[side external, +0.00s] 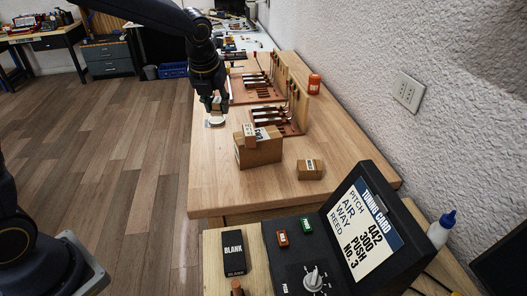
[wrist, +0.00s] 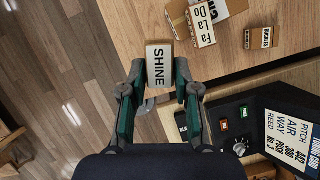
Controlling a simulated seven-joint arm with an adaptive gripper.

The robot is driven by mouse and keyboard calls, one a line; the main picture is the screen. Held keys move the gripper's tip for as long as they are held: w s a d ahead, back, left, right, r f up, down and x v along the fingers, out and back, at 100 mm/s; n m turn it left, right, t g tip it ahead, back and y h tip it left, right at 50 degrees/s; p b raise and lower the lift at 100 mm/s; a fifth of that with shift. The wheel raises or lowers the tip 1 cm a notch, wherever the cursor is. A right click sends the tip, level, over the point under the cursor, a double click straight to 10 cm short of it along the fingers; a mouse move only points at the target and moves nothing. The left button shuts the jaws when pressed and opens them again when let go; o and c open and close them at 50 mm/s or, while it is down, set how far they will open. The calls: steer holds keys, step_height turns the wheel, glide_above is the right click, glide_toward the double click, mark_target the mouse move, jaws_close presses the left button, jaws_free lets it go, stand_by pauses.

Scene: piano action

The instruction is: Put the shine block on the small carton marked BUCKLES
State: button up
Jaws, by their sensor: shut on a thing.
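My gripper (wrist: 159,76) is shut on the shine block, a pale block (wrist: 158,62) with SHINE in black letters on its face. In the side external view my gripper (side external: 212,106) is near the left edge of the wooden table, and the block is hard to make out between the fingers. The small carton marked BUCKLES (wrist: 262,38) is a brown box with a white label. In the side external view this carton (side external: 311,171) sits alone on the table, nearer the camera and to the right of my gripper.
A larger carton (side external: 259,153) stands between my gripper and the small carton, with a block marked Fa La Do (wrist: 201,24) at it. Piano action parts (side external: 272,118) stand behind. A console with a tuning card (side external: 362,225) is at the near end.

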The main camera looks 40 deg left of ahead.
steer(key=s+d+m+h, duration=0.2)
steer(key=d+m, duration=0.4)
steer(key=d, duration=0.9)
glide_toward(300, 167)
steer(key=shift+t, duration=0.4)
steer(key=shift+x, duration=3.2)
steer(key=shift+s+a+f, duration=0.15)
steer(key=shift+f, duration=0.05)
steer(key=o, duration=1)
